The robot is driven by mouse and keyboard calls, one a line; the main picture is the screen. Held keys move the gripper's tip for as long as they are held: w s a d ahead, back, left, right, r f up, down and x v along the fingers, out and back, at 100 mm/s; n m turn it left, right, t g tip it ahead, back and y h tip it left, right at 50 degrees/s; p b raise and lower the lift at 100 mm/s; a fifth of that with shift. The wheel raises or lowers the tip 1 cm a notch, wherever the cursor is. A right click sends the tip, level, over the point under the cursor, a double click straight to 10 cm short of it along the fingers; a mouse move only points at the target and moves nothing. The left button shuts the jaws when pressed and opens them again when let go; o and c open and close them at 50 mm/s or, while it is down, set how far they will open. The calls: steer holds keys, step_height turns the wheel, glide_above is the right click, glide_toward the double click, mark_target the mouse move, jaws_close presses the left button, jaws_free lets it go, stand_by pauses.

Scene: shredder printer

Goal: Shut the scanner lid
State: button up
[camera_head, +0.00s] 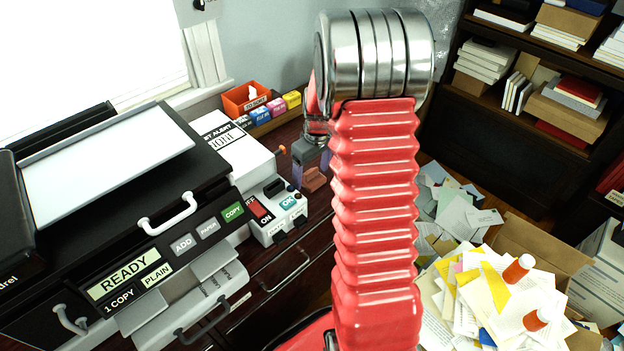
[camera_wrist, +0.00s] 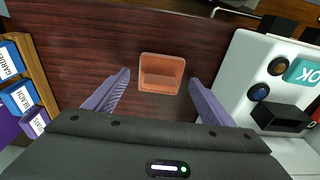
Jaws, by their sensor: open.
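The printer-scanner (camera_head: 135,255) stands at the left in the head view, with a READY display on its front. Its black top (camera_head: 200,165) holds a large pale panel (camera_head: 110,165). A white handle (camera_head: 167,214) sits at the front edge. I cannot tell for sure which part is the lid or how far it is raised. My gripper (camera_head: 311,170) is to the right of the printer, over the dark desk. In the wrist view my gripper (camera_wrist: 158,80) is open, its purple fingers apart and pointing down at the desk. The scanner is outside the wrist view.
A small orange block (camera_wrist: 161,73) lies on the desk between the fingers in view. A white device (camera_head: 275,210) with an OK button stands between printer and gripper. An orange bin (camera_head: 247,98) and colored boxes (camera_head: 275,108) are behind. Papers (camera_head: 490,295) fill a carton at right.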

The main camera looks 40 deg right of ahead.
mark_target(312, 171)
steer(key=shift+c, duration=0.6)
steer(key=c, duration=1.1)
steer(key=shift+r, duration=0.1)
step_height(312, 171, up, 10)
steer(key=shift+f, duration=0.1)
stand_by(0.4)
